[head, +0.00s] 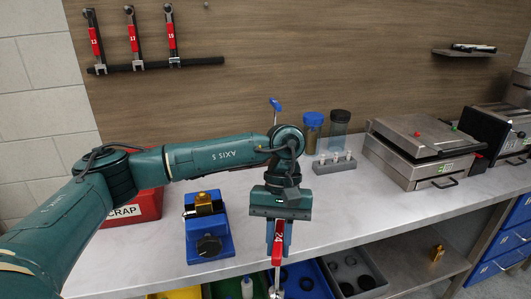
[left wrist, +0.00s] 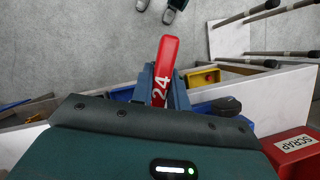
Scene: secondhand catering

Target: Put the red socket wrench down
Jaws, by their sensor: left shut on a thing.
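The red socket wrench (head: 278,246), marked 24, hangs in my left gripper (head: 279,232), just in front of the bench's front edge. Its red handle points down in the head view, with a metal end low in the picture above the bins below. My left gripper is shut on the red handle. In the left wrist view the red handle (left wrist: 166,62) sticks out between the fingers (left wrist: 161,88), over the floor. The wrench's other end is hidden by the gripper there. My right gripper is not in view.
The grey bench (head: 345,205) has bare room right of the gripper. A blue fixture (head: 210,244) and red SCRAP box (head: 148,206) stand left. Red wrenches (head: 134,38) hang on a wall rack. A grey press (head: 412,152) stands right.

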